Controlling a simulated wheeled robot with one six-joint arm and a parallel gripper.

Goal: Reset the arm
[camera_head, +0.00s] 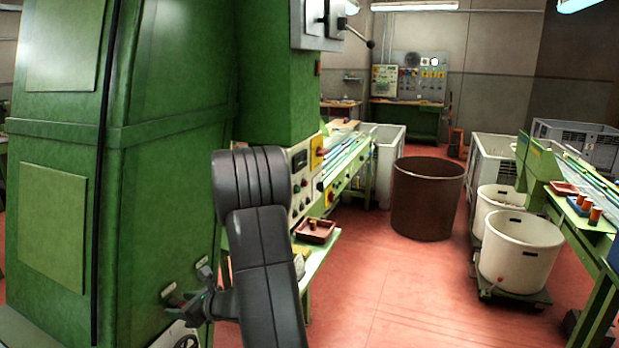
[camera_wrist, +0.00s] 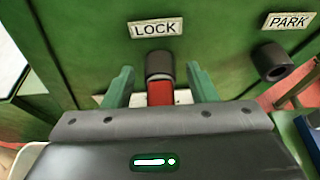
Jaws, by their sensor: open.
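In the wrist view, my gripper (camera_wrist: 160,82) is open. Its two green fingers stand apart on either side of a dark round-ended knob with a red part (camera_wrist: 160,90), below a white LOCK label (camera_wrist: 155,28). I see a gap between the knob and each finger. A second dark knob (camera_wrist: 272,62) sits to the right below a PARK label (camera_wrist: 289,20). In the head view, my gripper (camera_head: 196,302) is small and low, close to the green machine's side (camera_head: 150,235). My arm hides part of the panel there.
A control panel (camera_head: 301,180) and a small red tray (camera_head: 314,231) are just right of my arm. A brown drum (camera_head: 427,200) stands on the red floor. White bins (camera_head: 521,252) on a dolly and a green bench line the right. Floor between is clear.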

